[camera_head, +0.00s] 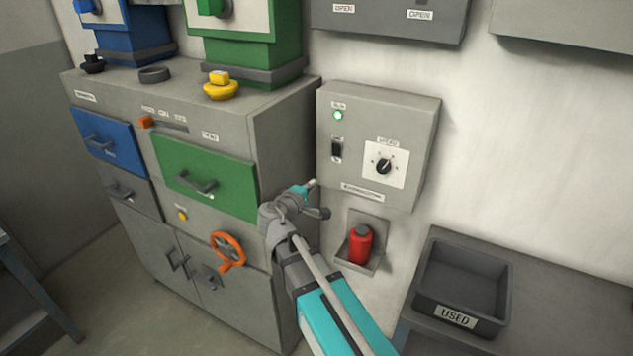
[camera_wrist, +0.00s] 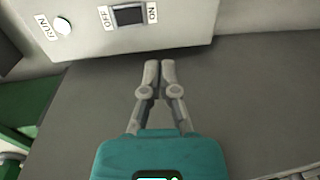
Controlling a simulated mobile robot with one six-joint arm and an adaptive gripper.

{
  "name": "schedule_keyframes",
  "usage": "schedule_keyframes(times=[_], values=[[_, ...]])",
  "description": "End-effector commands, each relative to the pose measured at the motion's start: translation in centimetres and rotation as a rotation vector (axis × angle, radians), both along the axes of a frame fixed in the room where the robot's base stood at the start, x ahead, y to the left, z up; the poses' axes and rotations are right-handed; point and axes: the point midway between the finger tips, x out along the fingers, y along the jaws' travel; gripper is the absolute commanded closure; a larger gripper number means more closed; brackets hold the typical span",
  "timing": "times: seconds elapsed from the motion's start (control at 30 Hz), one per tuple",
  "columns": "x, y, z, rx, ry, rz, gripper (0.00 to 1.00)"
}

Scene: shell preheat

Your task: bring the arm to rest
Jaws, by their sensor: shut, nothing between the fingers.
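My gripper (camera_wrist: 160,72) shows in the wrist view with its two grey fingers together and nothing between them. Its fingertips point toward the grey control box, just short of the lower edge of the box in that picture. In the head view my arm reaches up from the bottom, and my gripper (camera_head: 313,183) is small beside the lower left of the control box (camera_head: 425,140). The box has a lit green lamp (camera_head: 338,115), a black rocker switch (camera_head: 336,150) and a dial (camera_head: 384,166). The wrist view shows the switch (camera_wrist: 129,15) between OFF and ON labels.
A grey cabinet (camera_head: 275,130) with a blue drawer (camera_head: 108,142), a green drawer (camera_head: 205,178) and an orange handwheel (camera_head: 228,250) stands left of my arm. A red cylinder (camera_head: 360,245) sits in a wall holder. A dark USED tray (camera_head: 462,280) lies on the bench at right.

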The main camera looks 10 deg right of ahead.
Motion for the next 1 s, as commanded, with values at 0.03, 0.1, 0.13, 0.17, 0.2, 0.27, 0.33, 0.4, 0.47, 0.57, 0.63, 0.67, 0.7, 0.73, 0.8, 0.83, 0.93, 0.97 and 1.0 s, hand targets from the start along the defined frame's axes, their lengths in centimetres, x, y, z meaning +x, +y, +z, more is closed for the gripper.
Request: schedule_keyframes(times=[0.03, 0.1, 0.13, 0.17, 0.2, 0.27, 0.33, 0.4, 0.47, 0.57, 0.63, 0.67, 0.7, 0.73, 0.8, 0.83, 0.93, 0.97, 1.0], values=[[-0.1, 0.1, 0.0, 0.0, 0.0, 0.0, 1.0], [-0.2, 0.1, 0.0, 0.0, 0.0, -0.001, 1.0], [-0.2, 0.1, 0.0, 0.0, 0.0, -0.001, 1.0], [-0.2, 0.1, 0.0, 0.0, 0.0, -0.001, 1.0], [-0.2, 0.1, 0.0, 0.0, 0.0, -0.001, 1.0], [-0.2, 0.1, 0.0, 0.0, 0.0, -0.001, 1.0], [-0.2, 0.1, 0.0, 0.0, 0.0, -0.001, 1.0], [-0.2, 0.0, 0.0, 0.0, 0.0, -0.002, 1.0], [-0.2, -0.1, -0.1, 0.005, 0.001, -0.005, 1.0], [-0.5, -0.6, -0.5, 0.028, 0.01, -0.021, 1.0], [-0.8, -1.3, -1.0, 0.058, 0.022, -0.041, 1.0], [-0.9, -1.7, -1.3, 0.075, 0.028, -0.054, 1.0], [-1.3, -2.4, -1.7, 0.102, 0.038, -0.074, 1.0], [-1.5, -2.8, -2.1, 0.125, 0.048, -0.088, 1.0], [-2.3, -4.0, -3.2, 0.188, 0.072, -0.131, 1.0], [-2.6, -4.6, -3.7, 0.218, 0.084, -0.151, 1.0], [-4.1, -6.3, -5.6, 0.328, 0.129, -0.228, 1.0], [-4.6, -6.8, -6.2, 0.363, 0.145, -0.251, 1.0], [-5.2, -7.4, -7.0, 0.411, 0.165, -0.283, 1.0]])
